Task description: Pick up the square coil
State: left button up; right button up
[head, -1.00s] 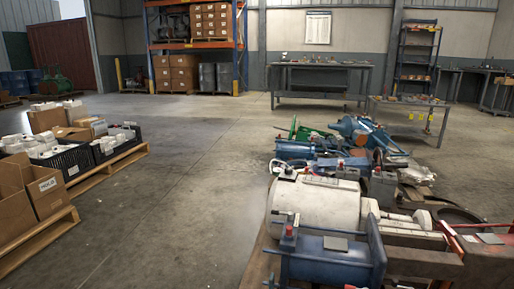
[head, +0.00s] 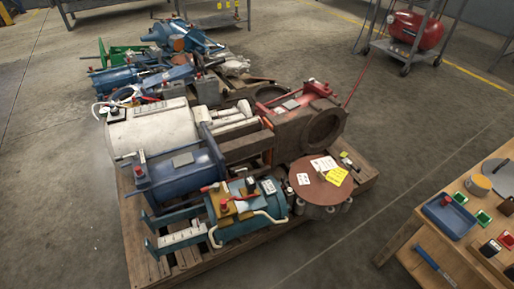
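I cannot make out a square coil for certain in the head view. Neither of my grippers is in view.
A wooden pallet (head: 180,272) carries a white cylinder machine (head: 150,135), blue machines and a round brown-topped drum (head: 320,183) with papers. The wooden bench (head: 415,228) holds a blue tray (head: 448,215). Bare floor (head: 385,175) lies between them.

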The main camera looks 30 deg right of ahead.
aim_at(251, 184)
jog(key=z, duration=0.9)
